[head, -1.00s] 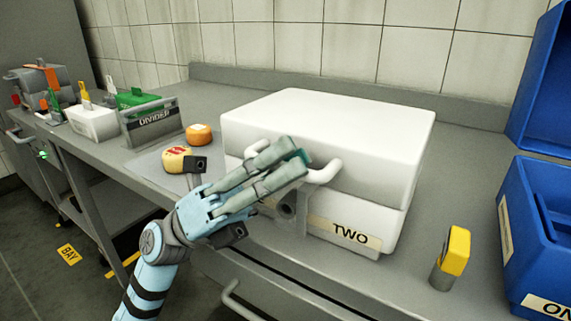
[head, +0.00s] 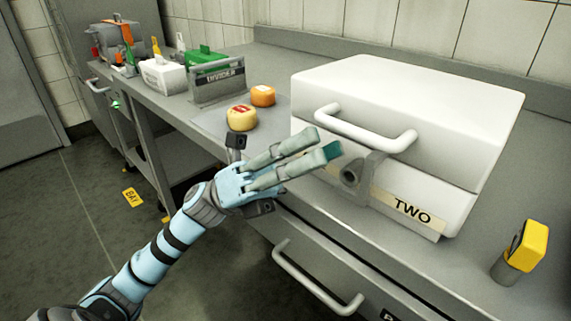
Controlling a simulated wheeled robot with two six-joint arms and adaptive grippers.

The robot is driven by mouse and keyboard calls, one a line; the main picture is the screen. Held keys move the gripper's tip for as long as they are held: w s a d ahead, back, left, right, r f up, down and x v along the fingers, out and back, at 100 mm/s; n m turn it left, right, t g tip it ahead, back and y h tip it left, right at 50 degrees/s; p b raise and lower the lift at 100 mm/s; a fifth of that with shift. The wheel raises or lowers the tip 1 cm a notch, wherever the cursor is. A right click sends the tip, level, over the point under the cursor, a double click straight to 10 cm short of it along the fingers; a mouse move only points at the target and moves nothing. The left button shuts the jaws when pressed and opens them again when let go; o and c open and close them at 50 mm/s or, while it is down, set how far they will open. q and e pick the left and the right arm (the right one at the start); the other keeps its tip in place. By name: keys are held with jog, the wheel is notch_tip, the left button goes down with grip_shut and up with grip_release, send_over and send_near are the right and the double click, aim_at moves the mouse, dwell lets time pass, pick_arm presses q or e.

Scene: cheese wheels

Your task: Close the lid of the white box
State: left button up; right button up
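The white box (head: 440,205), labelled TWO, stands on the grey counter. Its thick white lid (head: 420,100) lies down over the base, with no clear gap along the front edge. A white bar handle (head: 365,135) sticks out from the lid's front. A grey latch-like bracket (head: 362,175) sits at the front below the handle. My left gripper (head: 322,144) is in front of the box's left part, below and left of the handle. Its two fingers are apart and nothing shows between them. It seems clear of the handle. My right gripper is out of view.
Two small cheese wheels, yellow (head: 242,118) and orange (head: 262,96), lie left of the box. A grey DIVIDER holder (head: 217,87) and a white bin (head: 163,77) stand farther left. A yellow-topped device (head: 522,252) stands right of the box. A drawer handle (head: 310,285) protrudes below.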

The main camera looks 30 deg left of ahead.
pick_arm(q)
jog(key=v, duration=0.6)
jog(key=shift+a, duration=0.15)
